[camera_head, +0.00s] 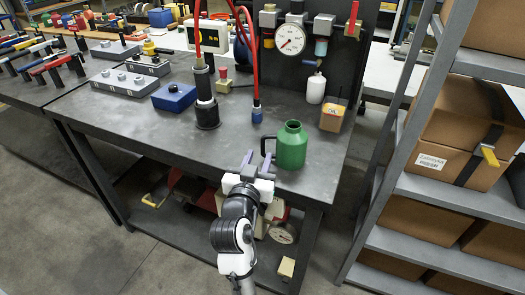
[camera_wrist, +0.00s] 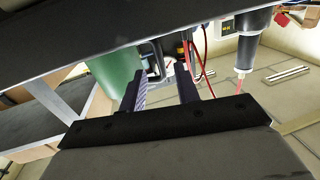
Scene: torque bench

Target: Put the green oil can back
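The green oil can (camera_head: 291,146) stands upright on the dark workbench (camera_head: 225,140) near its front right edge, with its dark handle (camera_head: 265,147) facing left. It also shows at the left of the wrist view (camera_wrist: 115,80), with the dark handle (camera_wrist: 157,62) ahead of the finger gap. My gripper (camera_head: 257,161) is at the bench's front edge, just left of the can and close to the handle. In the wrist view its two fingers (camera_wrist: 166,78) are spread with a gap between them. I cannot tell whether the handle lies between the fingertips.
A tan box marked OIL (camera_head: 332,118) and a white bottle (camera_head: 316,88) stand behind the can. A black cylindrical tool (camera_head: 206,105) and red hoses (camera_head: 254,70) are to the left. Shelving with cartons (camera_head: 440,150) stands at the right. The bench's front middle is clear.

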